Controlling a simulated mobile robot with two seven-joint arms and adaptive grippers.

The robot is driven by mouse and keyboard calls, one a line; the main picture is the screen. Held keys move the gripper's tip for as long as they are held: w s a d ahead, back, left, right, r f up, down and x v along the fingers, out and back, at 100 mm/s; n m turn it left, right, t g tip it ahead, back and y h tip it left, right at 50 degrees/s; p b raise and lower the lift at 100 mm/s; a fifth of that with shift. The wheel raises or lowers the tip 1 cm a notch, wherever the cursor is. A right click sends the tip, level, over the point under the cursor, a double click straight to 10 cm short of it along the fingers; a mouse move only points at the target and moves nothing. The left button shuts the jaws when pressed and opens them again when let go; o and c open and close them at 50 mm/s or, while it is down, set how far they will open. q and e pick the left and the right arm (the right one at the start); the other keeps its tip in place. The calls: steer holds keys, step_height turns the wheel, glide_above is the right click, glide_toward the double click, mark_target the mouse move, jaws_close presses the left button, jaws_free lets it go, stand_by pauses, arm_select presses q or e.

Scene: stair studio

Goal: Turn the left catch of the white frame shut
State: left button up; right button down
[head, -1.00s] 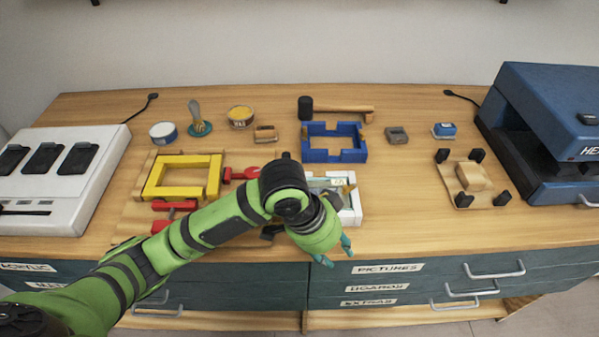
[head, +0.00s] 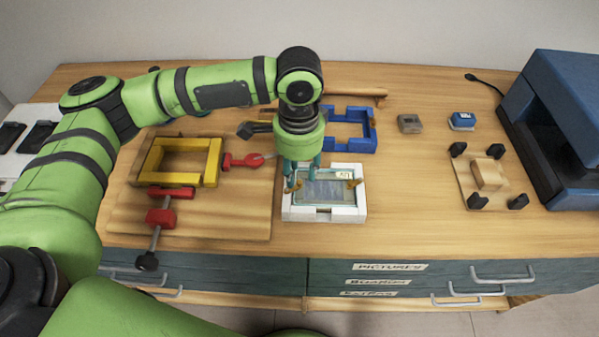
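The white frame (head: 326,214) lies on the table in the middle of the head view, with a glass pane (head: 327,192) and a small label inside it. Its left catch (head: 293,186) is a small brass piece on the left side, partly hidden by my fingers. The right catch (head: 354,183) is a similar brass piece on the right side. My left gripper (head: 302,171) points down over the frame's left part. Its teal fingers are apart, close to the left catch. I cannot tell whether they touch it. My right gripper is not in view.
Left of the frame, a wooden board (head: 230,222) carries a yellow frame (head: 209,177) and red clamps (head: 160,217). A blue frame (head: 362,144) lies behind. To the right are a wooden jig with black knobs (head: 485,197) and a blue machine (head: 560,130). Table right of the white frame is clear.

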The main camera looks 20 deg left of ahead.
mark_target(300, 193)
arm_select(q)
steer(key=shift+w+f, duration=0.1)
steer(key=shift+f, duration=1.3)
jaws_close()
steer(key=shift+r+p, duration=0.1)
steer(key=shift+p, duration=0.3)
steer(key=m+p, duration=0.1)
steer(key=p, duration=0.1)
steer(key=m+p, duration=0.2)
steer(key=s+m+p, duration=0.1)
steer(key=p, duration=0.1)
steer(key=shift+d+r, duration=0.2)
steer(key=shift+d, duration=0.1)
steer(key=shift+s+f+m+p, duration=0.1)
steer(key=shift+f+m+p, duration=0.15)
steer(key=shift+m+p, duration=0.4)
